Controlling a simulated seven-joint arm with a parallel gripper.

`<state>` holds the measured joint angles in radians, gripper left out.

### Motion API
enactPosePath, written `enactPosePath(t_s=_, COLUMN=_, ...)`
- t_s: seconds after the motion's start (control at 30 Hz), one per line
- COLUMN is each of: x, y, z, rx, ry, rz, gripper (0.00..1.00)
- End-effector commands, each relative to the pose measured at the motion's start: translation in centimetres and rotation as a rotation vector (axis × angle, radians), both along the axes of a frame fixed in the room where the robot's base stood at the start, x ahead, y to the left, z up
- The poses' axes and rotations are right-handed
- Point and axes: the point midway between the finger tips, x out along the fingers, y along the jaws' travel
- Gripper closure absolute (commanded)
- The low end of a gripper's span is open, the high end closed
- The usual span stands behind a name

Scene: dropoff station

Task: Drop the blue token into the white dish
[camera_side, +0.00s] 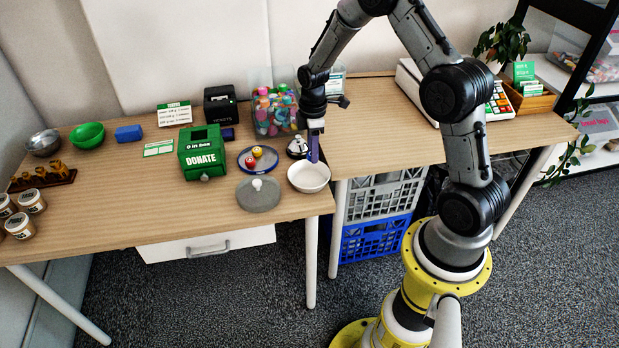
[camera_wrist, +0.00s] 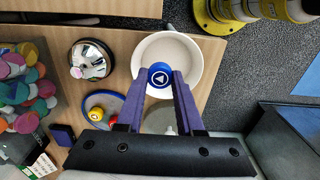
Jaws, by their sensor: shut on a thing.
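The white dish (camera_side: 309,178) stands near the front right corner of the left table; it also shows in the wrist view (camera_wrist: 191,50). My gripper (camera_side: 314,155) points down over the dish. In the wrist view my gripper (camera_wrist: 160,76) is shut on the blue token (camera_wrist: 159,74), a round blue piece with a white triangle mark. The token appears over the near part of the dish, and its exact height above it is hard to tell. In the side view I cannot make the token out between the fingers.
A silver bell (camera_side: 297,147) stands close behind the dish. A blue-rimmed tray (camera_side: 245,164) with red and yellow tokens and a grey lid (camera_side: 258,194) lie left of it. A green donate box (camera_side: 203,152) and a clear bin of tokens (camera_side: 274,110) stand farther off.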

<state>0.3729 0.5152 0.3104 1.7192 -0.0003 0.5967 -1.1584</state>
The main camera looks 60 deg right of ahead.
Motion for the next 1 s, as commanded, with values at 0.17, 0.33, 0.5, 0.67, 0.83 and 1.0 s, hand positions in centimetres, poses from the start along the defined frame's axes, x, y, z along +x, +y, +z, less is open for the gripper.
enactPosePath(t_s=0.17, x=0.0, y=0.0, z=-2.1, rx=0.000, ry=0.001, rz=0.000, gripper=1.00)
enactPosePath(t_s=0.33, x=0.0, y=0.0, z=-3.4, rx=0.000, ry=0.000, rz=0.000, gripper=1.00)
enactPosePath(t_s=0.5, x=0.0, y=0.0, z=-3.9, rx=-0.001, ry=-0.001, rz=0.000, gripper=1.00)
enactPosePath(t_s=0.67, x=0.0, y=0.0, z=-3.9, rx=-0.001, ry=-0.001, rz=0.000, gripper=1.00)
enactPosePath(t_s=0.83, x=0.0, y=0.0, z=-3.9, rx=-0.001, ry=-0.001, rz=0.000, gripper=0.46)
enactPosePath(t_s=1.0, x=0.0, y=0.0, z=-3.9, rx=-0.001, ry=-0.001, rz=0.000, gripper=0.29)
